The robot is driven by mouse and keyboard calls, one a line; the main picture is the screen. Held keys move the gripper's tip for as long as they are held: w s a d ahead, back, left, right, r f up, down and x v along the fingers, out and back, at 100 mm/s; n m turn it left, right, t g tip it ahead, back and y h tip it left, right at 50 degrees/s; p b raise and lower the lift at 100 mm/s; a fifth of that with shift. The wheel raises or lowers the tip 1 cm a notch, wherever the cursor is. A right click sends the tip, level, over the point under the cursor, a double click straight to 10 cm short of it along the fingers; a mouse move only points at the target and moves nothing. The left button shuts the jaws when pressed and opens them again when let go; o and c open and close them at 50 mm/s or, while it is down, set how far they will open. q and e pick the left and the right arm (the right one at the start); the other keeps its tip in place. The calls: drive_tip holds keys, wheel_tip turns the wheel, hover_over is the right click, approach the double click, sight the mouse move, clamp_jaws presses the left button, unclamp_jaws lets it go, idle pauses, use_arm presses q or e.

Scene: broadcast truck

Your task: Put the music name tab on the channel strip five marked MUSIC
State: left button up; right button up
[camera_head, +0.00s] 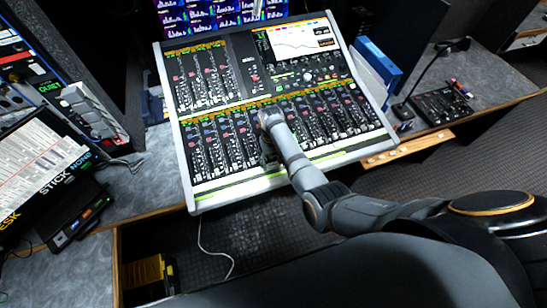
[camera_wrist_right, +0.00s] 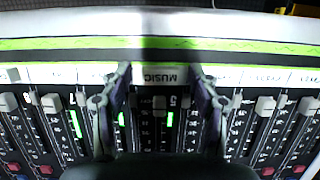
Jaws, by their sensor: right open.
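The mixing console (camera_head: 185,150) fills the middle of the head view. My right gripper (camera_head: 268,125) is over the front rows of its channel strips, and its fingertips are hard to make out there. In the right wrist view my right gripper (camera_wrist_right: 162,90) is open, one finger on each side of a pale tab (camera_wrist_right: 160,76) reading MUSIC upside down. The tab lies in the white label band (camera_wrist_right: 60,75), at the end of a channel strip (camera_wrist_right: 160,128) with an upside-down 5. Nothing is seen gripped. My left gripper is not in view.
Neighbouring faders (camera_wrist_right: 240,103) stand close outside both fingers. A green band (camera_wrist_right: 250,46) runs along the console's edge. A black desk microphone (camera_head: 432,80) is right of the console. A black box with lit buttons (camera_head: 75,222) is at left.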

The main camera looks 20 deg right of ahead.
wheel_tip(320, 180, up, 12)
drive_tip(key=w+b, duration=0.1)
drive_tip(key=shift+w, duration=0.35)
drive_tip(key=shift+r, duration=0.1)
